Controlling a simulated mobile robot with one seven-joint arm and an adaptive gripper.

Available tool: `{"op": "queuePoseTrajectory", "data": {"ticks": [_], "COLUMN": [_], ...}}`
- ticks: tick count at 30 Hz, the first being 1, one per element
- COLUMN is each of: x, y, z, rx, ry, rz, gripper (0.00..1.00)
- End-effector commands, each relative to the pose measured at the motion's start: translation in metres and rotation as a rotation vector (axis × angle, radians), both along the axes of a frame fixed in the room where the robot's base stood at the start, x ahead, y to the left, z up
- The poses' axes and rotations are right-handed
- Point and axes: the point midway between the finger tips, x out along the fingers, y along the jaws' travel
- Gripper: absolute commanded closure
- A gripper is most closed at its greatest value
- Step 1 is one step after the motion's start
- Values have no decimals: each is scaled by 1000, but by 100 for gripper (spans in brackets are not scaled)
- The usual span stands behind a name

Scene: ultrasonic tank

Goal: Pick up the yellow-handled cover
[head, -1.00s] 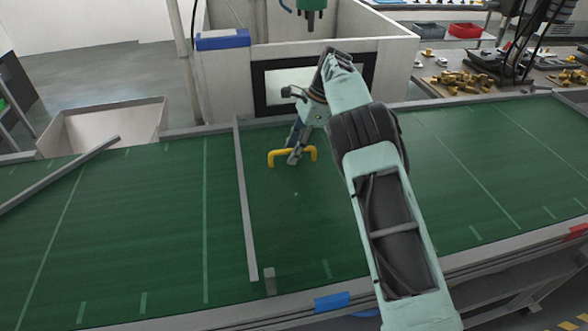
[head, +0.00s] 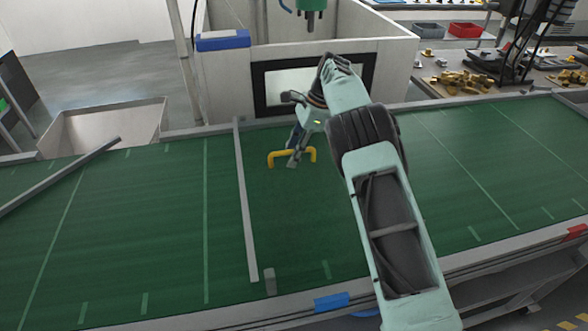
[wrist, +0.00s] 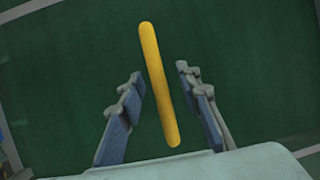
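The yellow handle (head: 279,156) is a U-shaped bar standing on the green surface in front of the tank. In the wrist view the yellow handle (wrist: 156,75) runs lengthwise between my fingers, with a gap on each side. My gripper (head: 293,161) points down over the middle of the handle and hides part of it in the head view. In the wrist view my gripper (wrist: 158,76) is open, with its blue-padded fingers apart on either side of the handle. I cannot make out the cover's own edges against the green surface.
A grey rail (head: 245,200) runs along the belt left of the handle, with a small grey post (head: 270,281) near the front edge. The pale tank wall with a dark-framed window (head: 262,92) stands just behind. The green belt (head: 470,165) to the right is clear.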

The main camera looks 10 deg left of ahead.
Motion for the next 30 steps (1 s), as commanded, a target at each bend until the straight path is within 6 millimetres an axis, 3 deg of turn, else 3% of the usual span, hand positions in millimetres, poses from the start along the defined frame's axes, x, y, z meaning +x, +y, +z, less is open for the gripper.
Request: {"op": "queuePoseTrajectory", "data": {"ticks": [5, 14, 30], "x": [0, 0, 1], "y": [0, 0, 1], "z": [0, 0, 3], "rx": [0, -1, 3], "ry": [0, 0, -4], "rz": [0, 0, 1], "gripper": [68, 100, 100]}}
